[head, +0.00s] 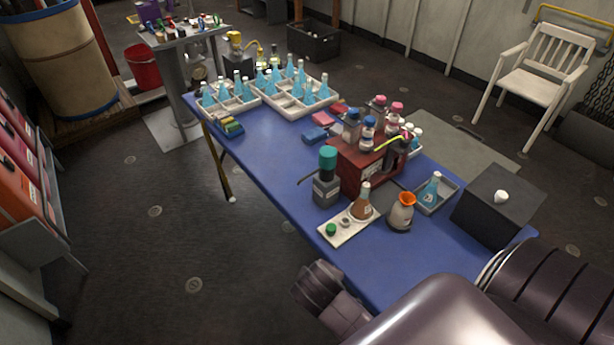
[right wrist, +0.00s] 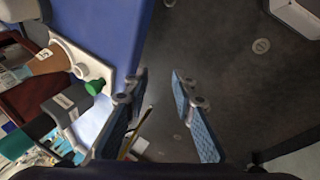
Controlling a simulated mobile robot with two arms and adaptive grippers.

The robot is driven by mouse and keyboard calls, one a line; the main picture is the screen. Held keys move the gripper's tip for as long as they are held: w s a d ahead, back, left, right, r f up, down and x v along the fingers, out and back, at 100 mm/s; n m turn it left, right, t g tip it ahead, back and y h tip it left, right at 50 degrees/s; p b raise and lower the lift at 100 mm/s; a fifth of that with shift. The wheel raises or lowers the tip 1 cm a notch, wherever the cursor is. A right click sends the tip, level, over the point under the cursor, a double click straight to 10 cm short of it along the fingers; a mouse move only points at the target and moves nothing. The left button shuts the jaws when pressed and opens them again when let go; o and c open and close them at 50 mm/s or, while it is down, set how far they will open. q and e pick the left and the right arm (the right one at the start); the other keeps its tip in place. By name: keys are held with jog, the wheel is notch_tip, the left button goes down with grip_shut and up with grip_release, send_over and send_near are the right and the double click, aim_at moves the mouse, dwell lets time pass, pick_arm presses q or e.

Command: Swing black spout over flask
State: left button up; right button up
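The black spout (head: 306,180) sticks out to the left from a grey bottle (head: 326,190) with a teal cap. The flask (head: 361,203) holds brown liquid and stands upright on a white tray (head: 340,234), to the right of the bottle. The spout points away from the flask. In the right wrist view the flask (right wrist: 45,60) and grey bottle (right wrist: 68,104) lie left of my right gripper (right wrist: 160,85). That gripper is open and empty, its fingertips apart near the table edge. I cannot clearly make out the spout there. My left gripper is not in view.
On the blue table (head: 275,170), an orange-topped jar (head: 401,212) stands right of the flask and a red rack (head: 363,165) of bottles behind it. A dark box (head: 495,208) stands at right. White crates (head: 290,105) of blue bottles fill the far end. Front-left tabletop is clear.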

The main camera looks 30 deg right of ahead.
jog(key=w+d+r+n+t+h, duration=0.1)
jog(key=w+d+r+n+h, duration=0.15)
jog(key=w, duration=0.25)
jog(key=w+d+r+n+h, duration=0.1)
jog(key=w+d+h, duration=0.15)
jog(key=w, duration=0.35)
jog(key=n+t+h, duration=0.3)
jog(key=n+h, duration=0.2)
send_near(307, 177)
jog(key=r+x, duration=0.1)
jog(key=x, duration=0.2)
jog(key=shift+m, duration=0.25)
jog(key=x, duration=0.3)
jog(key=f+p+x, duration=0.1)
jog(key=x, duration=0.3)
jog(key=shift+f, duration=0.1)
jog(key=shift+w+d+f, duration=0.1)
jog(key=shift+w+d, duration=0.05)
grip_shut()
